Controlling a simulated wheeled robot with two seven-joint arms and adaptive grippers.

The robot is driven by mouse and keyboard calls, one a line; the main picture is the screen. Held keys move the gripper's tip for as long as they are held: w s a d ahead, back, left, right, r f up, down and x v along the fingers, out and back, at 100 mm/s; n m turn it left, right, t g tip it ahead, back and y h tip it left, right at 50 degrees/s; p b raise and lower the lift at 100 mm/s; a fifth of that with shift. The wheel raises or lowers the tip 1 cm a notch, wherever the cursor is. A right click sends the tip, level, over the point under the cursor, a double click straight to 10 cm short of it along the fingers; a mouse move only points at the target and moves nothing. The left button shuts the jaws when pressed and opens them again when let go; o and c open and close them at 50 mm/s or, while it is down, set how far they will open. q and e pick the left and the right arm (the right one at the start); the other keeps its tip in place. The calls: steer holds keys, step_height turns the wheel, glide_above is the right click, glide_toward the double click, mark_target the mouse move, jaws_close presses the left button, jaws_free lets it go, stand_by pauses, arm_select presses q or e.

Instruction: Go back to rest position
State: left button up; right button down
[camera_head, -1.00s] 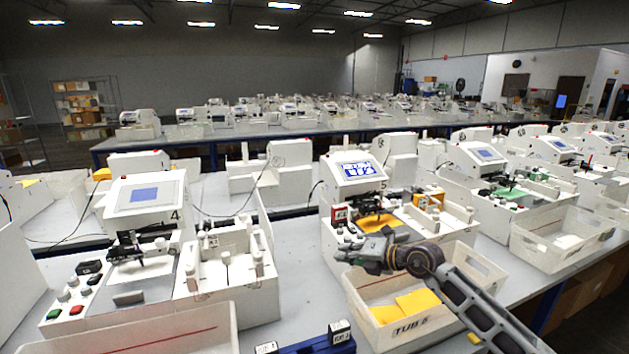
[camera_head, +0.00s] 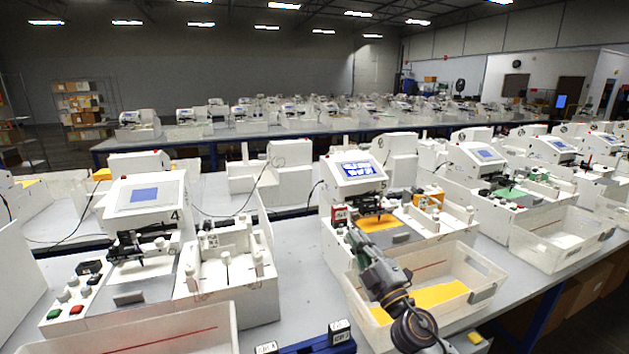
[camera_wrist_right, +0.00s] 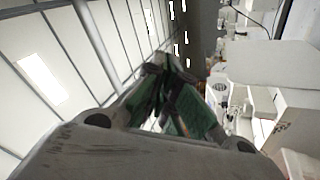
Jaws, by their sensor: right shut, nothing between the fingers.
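My right gripper (camera_head: 358,240) is shut and empty. It points up and away, between the left wall of the tub and the front of plotter 5, and its arm comes in from the bottom right over the tub. In the right wrist view its green-padded fingertips (camera_wrist_right: 172,75) meet, with ceiling and machines behind. The white plotter numbered 5 (camera_head: 352,172) has a lit blue screen and an orange sheet (camera_head: 383,224) on its bed. My left gripper is not in view.
A white tub (camera_head: 470,262) with yellow sheets (camera_head: 440,293) stands below my right arm. Plotter 4 (camera_head: 145,215) is on the left, with another tub (camera_head: 150,338) before it. A blue holder (camera_head: 318,345) is at the bottom middle. Grey table (camera_head: 300,275) is bare between the plotters.

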steer(key=s+d+f+m+g+h, duration=0.35)
steer(key=d+f+m+h, duration=0.3)
steer(key=f, duration=0.25)
steer(key=s+d+f+m+g+h, duration=0.3)
steer(key=s+d+f+m+h, duration=0.3)
steer(key=f+m, duration=0.25)
steer(key=s+a+f+g+y, duration=0.1)
steer(key=s+f+g+y, duration=0.1)
steer(key=s+f+g, duration=0.65)
steer(key=s+f+g+y, duration=0.2)
steer(key=s+f, duration=0.4)
steer(key=s, duration=0.7)
step_height(320, 180, down, 33)
steer(key=s+g, duration=0.1)
steer(key=s, duration=0.1)
steer(key=s+d+f, duration=0.2)
steer(key=s+f, duration=0.8)
steer(key=s, duration=0.1)
steer(key=s+d+f+g, duration=0.1)
steer(key=s+d+f, duration=0.1)
steer(key=s+f, duration=0.8)
steer(key=shift+s+f+g+h, duration=0.15)
steer(key=shift+s+g+h, duration=0.2)
steer(key=shift+s, duration=0.5)
